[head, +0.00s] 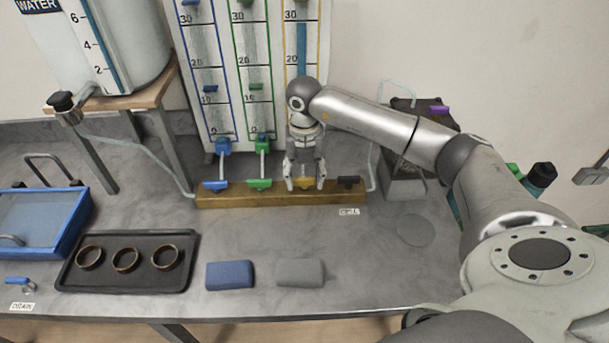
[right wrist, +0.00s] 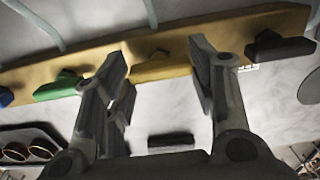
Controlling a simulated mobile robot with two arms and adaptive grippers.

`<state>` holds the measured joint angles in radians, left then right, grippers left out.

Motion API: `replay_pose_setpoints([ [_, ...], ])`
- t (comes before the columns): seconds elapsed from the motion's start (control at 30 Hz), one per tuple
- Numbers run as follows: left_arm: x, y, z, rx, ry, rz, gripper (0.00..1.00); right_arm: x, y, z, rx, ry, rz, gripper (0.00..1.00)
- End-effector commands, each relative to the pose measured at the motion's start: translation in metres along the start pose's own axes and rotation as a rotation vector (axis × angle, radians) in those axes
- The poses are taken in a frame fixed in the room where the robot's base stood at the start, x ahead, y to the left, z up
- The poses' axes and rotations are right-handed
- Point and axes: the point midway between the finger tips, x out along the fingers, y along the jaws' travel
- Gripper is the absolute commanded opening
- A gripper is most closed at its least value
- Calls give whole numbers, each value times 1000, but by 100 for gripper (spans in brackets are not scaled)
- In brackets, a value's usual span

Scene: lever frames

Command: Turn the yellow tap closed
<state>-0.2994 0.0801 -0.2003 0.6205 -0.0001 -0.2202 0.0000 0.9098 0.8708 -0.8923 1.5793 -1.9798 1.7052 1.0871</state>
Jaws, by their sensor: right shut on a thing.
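The yellow tap (head: 304,184) sits on the brass-coloured manifold bar (head: 236,200), below the yellow-framed gauge column. Its handle shows between my fingers in the right wrist view (right wrist: 160,68) and appears to lie along the bar. My right gripper (head: 305,182) points down over it, with one finger at each end of the handle; it is shut on the handle. The fingers partly hide the tap in the head view. My left gripper is not in view.
A blue tap (head: 216,185) and a green tap (head: 260,183) are left of the yellow one; a black tap (head: 348,181) is close on the right. A black tray (head: 130,283) with rings, a blue block (head: 230,275) and a grey block (head: 300,272) lie in front.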

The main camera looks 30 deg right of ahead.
Motion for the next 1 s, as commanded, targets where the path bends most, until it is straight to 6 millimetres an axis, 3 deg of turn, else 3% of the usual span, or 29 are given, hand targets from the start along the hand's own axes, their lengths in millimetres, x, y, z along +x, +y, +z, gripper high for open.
replay_pose_setpoints([
  [0.5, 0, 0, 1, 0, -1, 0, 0, -2, 0, 1, 21, -4, 1, 28],
  [0.53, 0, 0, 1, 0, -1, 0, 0, -2, 0, 1, 21, -4, 2, 56],
  [0.67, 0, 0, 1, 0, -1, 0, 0, -1, 0, 1, 19, -3, 1, 72],
  [1.0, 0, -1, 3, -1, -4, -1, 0, -2, 0, 0, 17, -1, 1, 73],
])
